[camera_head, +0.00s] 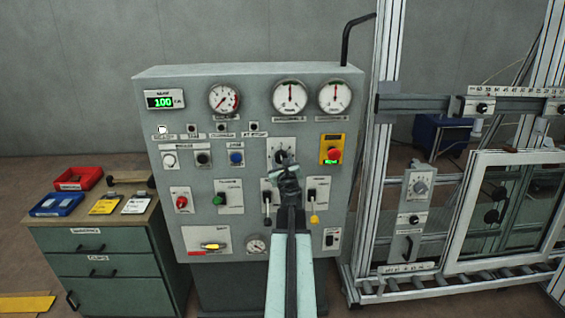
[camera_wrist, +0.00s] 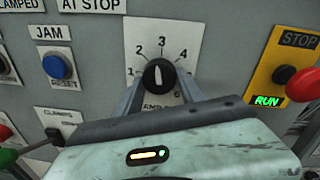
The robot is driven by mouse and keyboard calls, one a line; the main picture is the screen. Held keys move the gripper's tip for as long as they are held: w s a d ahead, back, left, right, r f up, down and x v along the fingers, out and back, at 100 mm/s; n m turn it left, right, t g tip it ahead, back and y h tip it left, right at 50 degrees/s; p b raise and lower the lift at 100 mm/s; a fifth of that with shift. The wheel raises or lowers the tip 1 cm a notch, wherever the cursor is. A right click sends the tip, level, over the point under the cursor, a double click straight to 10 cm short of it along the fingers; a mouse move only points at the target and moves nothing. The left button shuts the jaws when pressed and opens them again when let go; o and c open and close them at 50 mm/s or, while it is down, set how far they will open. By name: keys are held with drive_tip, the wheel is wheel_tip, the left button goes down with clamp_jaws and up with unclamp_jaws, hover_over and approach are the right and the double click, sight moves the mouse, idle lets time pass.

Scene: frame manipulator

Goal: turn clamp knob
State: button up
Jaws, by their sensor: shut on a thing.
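The clamp knob (camera_wrist: 159,74) is a round black knob with a white pointer line on a white dial plate in the wrist view. Its pointer stands nearly upright, toward the 3. The numbers 1, 2, 3, 4 and 6 show; the place of the 5 is covered by a finger. The label below the knob is partly hidden. My gripper (camera_wrist: 160,86) has one grey finger on each side of the knob's lower part and is shut on it. In the head view my gripper (camera_head: 284,162) covers much of the dial plate (camera_head: 274,144).
A blue JAM RESET button (camera_wrist: 57,67) sits left of the dial, and a red STOP button (camera_wrist: 302,84) on a yellow plate with a lit green RUN sign sits right. Several levers and gauges surround it on the grey panel (camera_head: 345,95). A metal frame (camera_head: 385,140) stands right.

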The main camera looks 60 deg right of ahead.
drive_tip(key=n, duration=0.8)
drive_tip(key=n+g, duration=0.1)
drive_tip(key=n, duration=0.6)
drive_tip(key=n+p, duration=0.1)
drive_tip(key=n, duration=0.7)
drive_tip(key=shift+r+n+h, duration=0.3)
drive_tip(key=shift+h, duration=0.1)
idle(0.4)
drive_tip(key=o, duration=1.4)
drive_tip(key=shift+c, duration=0.2)
drive_tip(key=shift+g, duration=0.3)
